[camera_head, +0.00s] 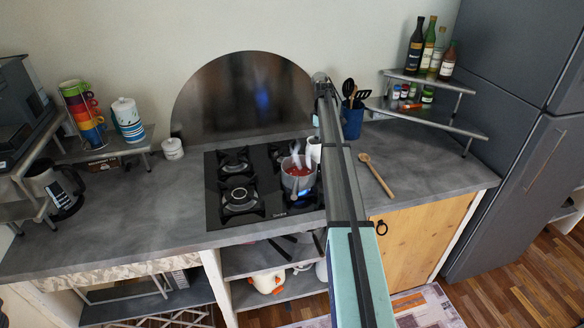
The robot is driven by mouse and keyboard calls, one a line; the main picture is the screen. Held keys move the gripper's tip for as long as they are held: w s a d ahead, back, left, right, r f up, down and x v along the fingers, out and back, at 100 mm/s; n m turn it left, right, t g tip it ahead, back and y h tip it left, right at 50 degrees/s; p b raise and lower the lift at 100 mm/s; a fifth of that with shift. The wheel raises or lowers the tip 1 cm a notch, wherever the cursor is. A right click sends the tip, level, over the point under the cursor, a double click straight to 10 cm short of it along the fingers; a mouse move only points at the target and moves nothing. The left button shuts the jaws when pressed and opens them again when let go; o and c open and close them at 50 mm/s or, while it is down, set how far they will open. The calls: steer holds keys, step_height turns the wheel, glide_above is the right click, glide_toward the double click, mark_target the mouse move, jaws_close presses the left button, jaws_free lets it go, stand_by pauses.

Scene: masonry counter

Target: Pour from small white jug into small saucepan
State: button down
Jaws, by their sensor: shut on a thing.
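The small saucepan (298,181) stands on the hob, with red contents and pale wisps above it. Its handle points toward the front. A small white jug (314,148) shows just behind and to the right of the saucepan, partly hidden by my arm. It looks roughly upright, and I cannot see inside it. My gripper (316,121) is mostly hidden behind my arm, just above the jug, and is shut on it. The fingertips cannot be made out.
The black gas hob (217,206) has several burners. A wooden spoon (377,176) lies on the counter to the right, and a blue utensil pot (352,122) stands behind. A small white lidded pot (172,149) is at the left. The left counter front is clear.

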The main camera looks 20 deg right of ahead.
stand_by(0.3)
steer(key=shift+s+a+r+t+h, duration=0.15)
steer(key=shift+s+a+t+h, duration=0.35)
steer(key=shift+s+a+h, duration=0.2)
steer(key=s+a+r+t+h, duration=0.3)
steer(key=a+r+h, duration=0.1)
steer(key=r, duration=0.6)
steer(key=shift+s+a+r+t+h, duration=0.15)
steer(key=shift+a+r+t+h, duration=0.15)
steer(key=shift+h, duration=0.1)
steer(key=shift+f, duration=0.1)
steer(key=shift+s+a+f+t+h, duration=0.1)
steer(key=shift+s+a+t+h, duration=0.4)
steer(key=shift+h, duration=0.3)
steer(key=shift+a+f+t+b, duration=0.1)
steer(key=shift+f+t+b, duration=0.15)
steer(key=shift+b, duration=0.2)
steer(key=shift+r+h, duration=0.1)
steer(key=shift+h, duration=0.2)
